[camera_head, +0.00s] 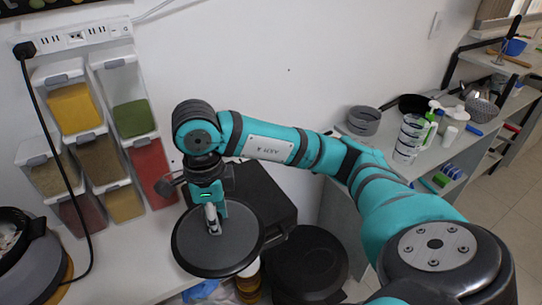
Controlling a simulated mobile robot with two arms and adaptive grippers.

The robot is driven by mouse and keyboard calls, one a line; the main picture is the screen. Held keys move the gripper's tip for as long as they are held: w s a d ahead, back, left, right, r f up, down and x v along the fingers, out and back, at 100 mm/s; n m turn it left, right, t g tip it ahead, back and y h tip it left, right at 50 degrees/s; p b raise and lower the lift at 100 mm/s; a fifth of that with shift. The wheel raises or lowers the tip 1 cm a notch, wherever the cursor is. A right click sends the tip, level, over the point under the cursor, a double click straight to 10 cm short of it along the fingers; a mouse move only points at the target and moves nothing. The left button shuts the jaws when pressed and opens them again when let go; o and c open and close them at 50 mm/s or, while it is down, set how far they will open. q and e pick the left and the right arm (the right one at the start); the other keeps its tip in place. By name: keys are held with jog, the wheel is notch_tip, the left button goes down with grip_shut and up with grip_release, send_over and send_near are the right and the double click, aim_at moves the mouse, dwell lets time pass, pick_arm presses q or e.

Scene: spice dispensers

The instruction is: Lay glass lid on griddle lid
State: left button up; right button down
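A round dark lid with a thin pale rim (235,252), which looks to be the glass lid, is below my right gripper (213,222). The gripper points down at the lid's middle, and its grey fingers look closed on the knob, which they hide. The lid looks roughly level and overlaps the counter's front edge in the picture; any gap beneath it cannot be seen. Behind and right of it is a black boxy appliance with a flat top (270,192), likely the griddle with its lid, partly covered by the round lid and my arm. My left gripper is not in view.
Spice dispensers (125,120) hang on the wall at left, under a power strip (75,38) with a black cord. A dark round appliance (35,265) stands at lower left. A black bin (305,262) is below the counter. A shelf with containers (410,135) is at right.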

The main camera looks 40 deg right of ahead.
jog(key=w+d+f+p, duration=0.1)
jog(key=w+d+p, duration=0.1)
jog(key=w+d, duration=0.1)
jog(key=w+d+f+p, duration=0.1)
jog(key=w+d+p, duration=0.1)
jog(key=w+d, duration=0.2)
jog(key=w+d+f+p, duration=0.2)
jog(key=w+d, duration=0.1)
jog(key=d, duration=0.2)
jog(key=shift+w+d+f, duration=0.1)
jog(key=shift+w+d, duration=0.1)
jog(key=shift+f, duration=0.65)
jog(key=c, duration=1.5)
grip_release()
jog(key=shift+f, duration=0.1)
jog(key=o, duration=0.5)
jog(key=shift+c, duration=0.2)
